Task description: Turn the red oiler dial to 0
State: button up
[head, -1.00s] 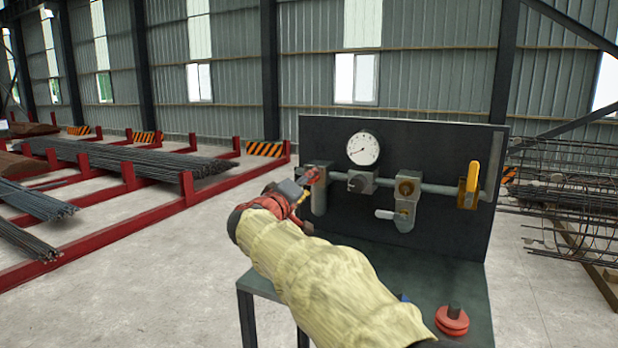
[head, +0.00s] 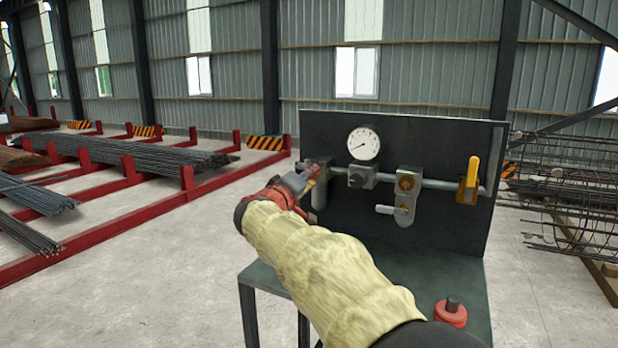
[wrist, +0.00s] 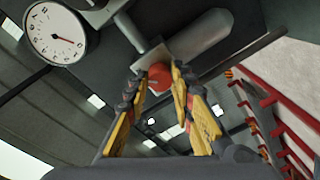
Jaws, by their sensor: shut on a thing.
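The red oiler dial (wrist: 159,76) shows in the wrist view between the fingertips of my gripper (wrist: 156,84), which is shut on it. The dial sits at a grey block on the pipe, beside a rounded grey bowl (wrist: 200,38). Its markings cannot be read.
A dark panel (head: 440,135) on a bench carries a round gauge (head: 363,144), a grey regulator knob (head: 357,178), a valve with a pale lever (head: 386,209) and a yellow handle (head: 473,172). Red racks (head: 120,215) stand left.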

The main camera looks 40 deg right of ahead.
grip_shut()
jog(key=shift+f+n+b, duration=0.15)
jog(key=shift+n+b, duration=0.15)
jog(key=shift+w+r+n+g, duration=0.15)
jog(key=shift+n+g, duration=0.2)
jog(key=shift+n, duration=3.75)
jog(key=shift+r+n+g, duration=0.1)
jog(key=shift+n+g, duration=0.25)
jog(key=shift+n, duration=3.75)
jog(key=o, duration=0.8)
grip_release()
jog(key=shift+r, duration=0.1)
jog(key=shift+a, duration=0.2)
